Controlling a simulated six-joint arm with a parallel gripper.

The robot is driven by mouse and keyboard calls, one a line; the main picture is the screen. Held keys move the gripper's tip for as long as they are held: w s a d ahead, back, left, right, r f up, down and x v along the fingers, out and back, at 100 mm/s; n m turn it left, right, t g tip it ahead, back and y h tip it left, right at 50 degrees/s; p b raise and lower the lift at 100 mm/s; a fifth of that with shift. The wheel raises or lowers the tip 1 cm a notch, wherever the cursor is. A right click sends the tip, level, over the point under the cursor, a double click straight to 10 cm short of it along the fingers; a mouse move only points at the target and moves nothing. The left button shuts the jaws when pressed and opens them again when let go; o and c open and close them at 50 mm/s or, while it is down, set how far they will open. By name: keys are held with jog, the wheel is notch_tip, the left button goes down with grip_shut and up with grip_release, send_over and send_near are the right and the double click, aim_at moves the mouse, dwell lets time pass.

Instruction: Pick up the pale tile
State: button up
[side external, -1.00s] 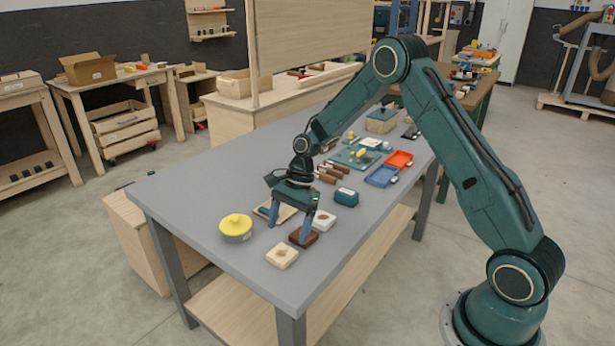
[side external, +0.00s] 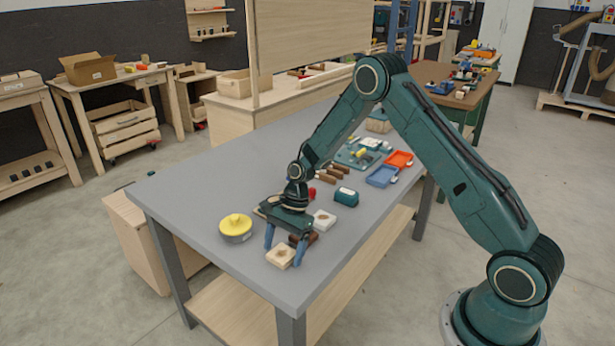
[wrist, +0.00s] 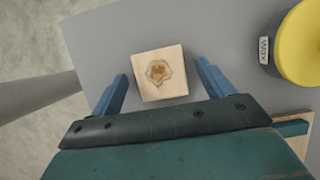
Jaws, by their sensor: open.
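The pale tile (side external: 281,257) is a square cream block with a brown patch on its top, lying near the front edge of the grey table. In the wrist view the pale tile (wrist: 160,74) lies ahead of and between my two blue fingers. My gripper (side external: 284,253) is open above the pale tile, with a finger to each side of it in the picture. The wrist view also shows my gripper (wrist: 160,84) empty, with gaps between the fingers and the tile. How high the fingertips are is hard to tell.
A grey tin with a yellow lid (side external: 236,227) stands left of my gripper. A dark brown tile (side external: 309,238) and a white tile (side external: 324,219) lie just behind. A green box (side external: 346,197), a blue tray (side external: 382,176) and an orange tray (side external: 399,159) are farther back. The front table corner is clear.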

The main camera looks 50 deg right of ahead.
aim_at(284, 251)
jog(key=shift+c, duration=0.4)
jog(key=c, duration=1)
notch_tip(284, 251, up, 20)
dwell(0.4)
dwell(0.5)
